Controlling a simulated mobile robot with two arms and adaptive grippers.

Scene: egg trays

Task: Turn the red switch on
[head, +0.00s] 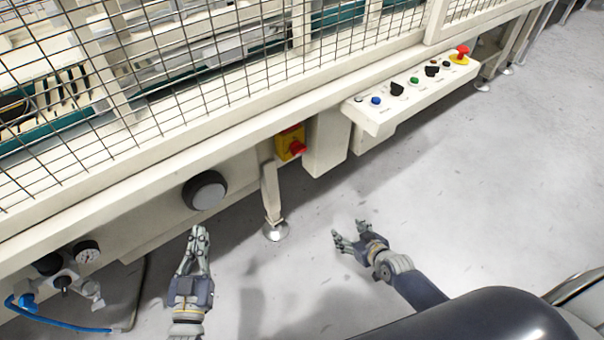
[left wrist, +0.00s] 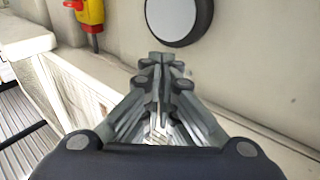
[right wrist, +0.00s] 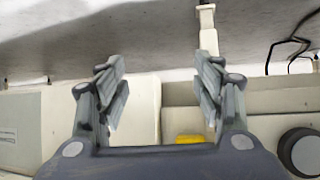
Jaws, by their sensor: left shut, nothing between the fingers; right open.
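The red switch (head: 298,147) is a red rotary handle on a yellow box (head: 284,142) fixed under the machine's edge, next to a cream box. In the left wrist view, the red switch (left wrist: 74,4) shows at the top left on its yellow box (left wrist: 90,14). In the right wrist view only a yellow piece (right wrist: 190,139) shows, low between the fingers. My left gripper (head: 198,232) is shut and empty, below and left of the switch, just under the black round knob. My right gripper (head: 347,232) is open and empty, below and right of the switch. Neither touches it.
A black round knob (head: 205,190) sits on the panel left of the switch. A control panel (head: 375,122) with buttons and a red emergency stop (head: 462,51) juts out at the right. A machine leg (head: 271,195) stands below the switch. Open floor (head: 450,190) lies to the right.

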